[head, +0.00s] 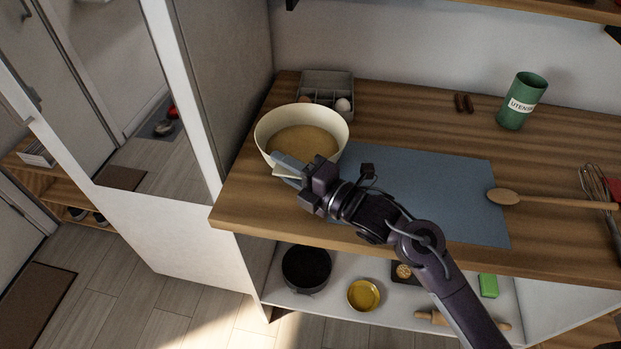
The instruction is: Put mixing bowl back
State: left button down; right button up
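The mixing bowl (325,115) is cream-coloured with a tan inside or contents. It appears upright at the left end of the wooden counter; whether its base touches the wood is hidden. My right gripper (283,169) is at the near side of the bowl, with its fingers pointing left and overlapping the bowl's near wall. The fingers and wrist cover part of that wall, so I cannot tell whether they grip it. My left gripper is not in view.
A grey egg box (327,82) stands just behind the bowl. A blue mat (455,190), wooden spoon (520,198), whisk (594,184) and green utensil holder (522,101) are to the right. The lower shelf (330,304) holds a dark pot (306,267) and a yellow bowl (363,295).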

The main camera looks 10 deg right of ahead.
jog(key=b+v, duration=0.1)
jog(key=v, duration=0.9)
jog(key=shift+f+b, duration=0.1)
jog(key=shift+b, duration=0.2)
jog(key=shift+s+d, duration=0.35)
jog(key=shift+d, duration=0.05)
jog(key=shift+s, duration=0.1)
